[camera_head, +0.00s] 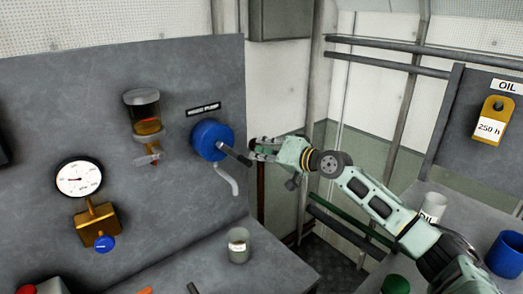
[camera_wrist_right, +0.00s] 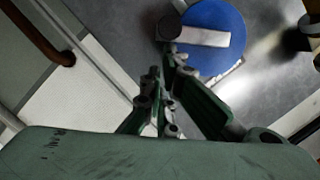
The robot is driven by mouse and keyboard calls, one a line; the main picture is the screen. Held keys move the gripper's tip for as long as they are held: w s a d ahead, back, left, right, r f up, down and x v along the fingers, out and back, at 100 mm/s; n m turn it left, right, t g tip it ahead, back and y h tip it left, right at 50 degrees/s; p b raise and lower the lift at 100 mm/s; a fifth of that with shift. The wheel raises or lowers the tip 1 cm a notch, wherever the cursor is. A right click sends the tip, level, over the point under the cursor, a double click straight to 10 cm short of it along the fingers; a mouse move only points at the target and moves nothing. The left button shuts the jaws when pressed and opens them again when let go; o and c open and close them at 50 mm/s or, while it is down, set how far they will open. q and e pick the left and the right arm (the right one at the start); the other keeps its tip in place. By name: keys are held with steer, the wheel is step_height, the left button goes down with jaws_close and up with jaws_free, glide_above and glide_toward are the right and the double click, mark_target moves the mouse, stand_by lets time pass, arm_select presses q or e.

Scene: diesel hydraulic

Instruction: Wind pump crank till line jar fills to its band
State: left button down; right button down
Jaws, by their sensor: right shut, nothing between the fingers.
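The hand pump is a blue disc (camera_head: 207,138) on the grey panel, also seen in the right wrist view (camera_wrist_right: 218,28). Its crank has a dark grip (camera_head: 236,155) sticking out towards the right; a grey crank arm (camera_wrist_right: 203,38) crosses the disc in the wrist view. My right gripper (camera_head: 254,149) is shut and empty, close to the grip's outer end; contact is unclear. It also shows in the wrist view (camera_wrist_right: 165,75). My left gripper is out of view.
A curved grey spout (camera_head: 228,179) hangs below the pump, above a glass cup (camera_head: 238,246) on the bench. A dial gauge (camera_head: 78,178) with a brass valve is at left.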

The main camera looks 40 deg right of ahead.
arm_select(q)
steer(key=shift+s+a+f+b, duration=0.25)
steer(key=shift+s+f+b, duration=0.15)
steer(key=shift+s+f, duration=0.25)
arm_select(e)
steer(key=shift+f+m, duration=0.5)
steer(key=shift+f, duration=0.05)
